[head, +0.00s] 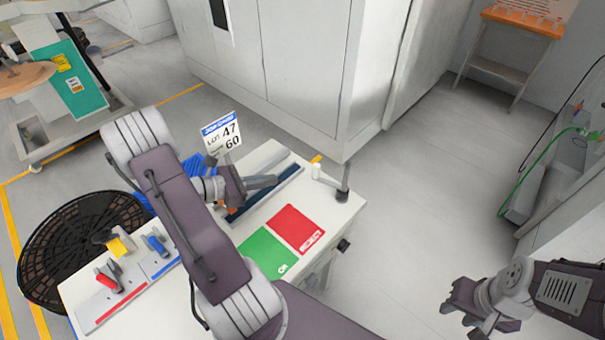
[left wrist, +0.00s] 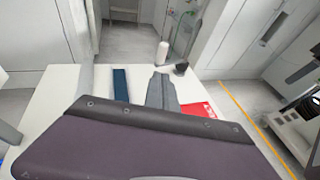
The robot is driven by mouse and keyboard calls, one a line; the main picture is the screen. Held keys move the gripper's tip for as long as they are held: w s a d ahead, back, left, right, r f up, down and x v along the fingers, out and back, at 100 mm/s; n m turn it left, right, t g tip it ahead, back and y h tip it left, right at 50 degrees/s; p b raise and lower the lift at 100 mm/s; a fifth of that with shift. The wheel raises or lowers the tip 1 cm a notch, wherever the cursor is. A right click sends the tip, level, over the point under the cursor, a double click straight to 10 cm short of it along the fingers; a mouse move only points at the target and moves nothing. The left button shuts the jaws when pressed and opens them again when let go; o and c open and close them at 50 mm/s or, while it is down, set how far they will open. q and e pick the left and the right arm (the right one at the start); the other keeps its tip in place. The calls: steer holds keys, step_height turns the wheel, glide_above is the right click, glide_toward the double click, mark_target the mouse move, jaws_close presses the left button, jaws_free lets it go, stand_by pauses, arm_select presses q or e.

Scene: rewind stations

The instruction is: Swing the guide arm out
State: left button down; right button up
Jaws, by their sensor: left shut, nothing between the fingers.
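No part is clearly recognisable as the guide arm. A dark blue bar (head: 288,185) lies on the white table (head: 338,212) near its far edge; it also shows in the left wrist view (left wrist: 121,82). A black post (head: 343,190) stands at the table's right corner, with a small white cylinder (head: 316,171) beside it. My left gripper (head: 274,181) is shut and empty, its fingers over the table beside the bar; they show in the left wrist view (left wrist: 160,88). My left arm hides part of the table. My right gripper (head: 462,311) is open and empty, off the table's right side.
A green card (head: 266,254) and a red card (head: 296,229) lie on the table. Red and blue handled tools (head: 109,280) are at its left. A sign (head: 222,135) stands behind. A black round grate (head: 50,245) is at left. The floor (head: 425,200) at right is clear.

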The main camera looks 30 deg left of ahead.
arm_select(q)
steer(key=x, duration=1)
steer(key=shift+w+d+r, duration=0.1)
steer(key=shift+w+r, duration=0.05)
steer(key=shift+r, duration=0.2)
steer(key=shift+w+d, duration=0.3)
steer(key=shift+w, duration=0.15)
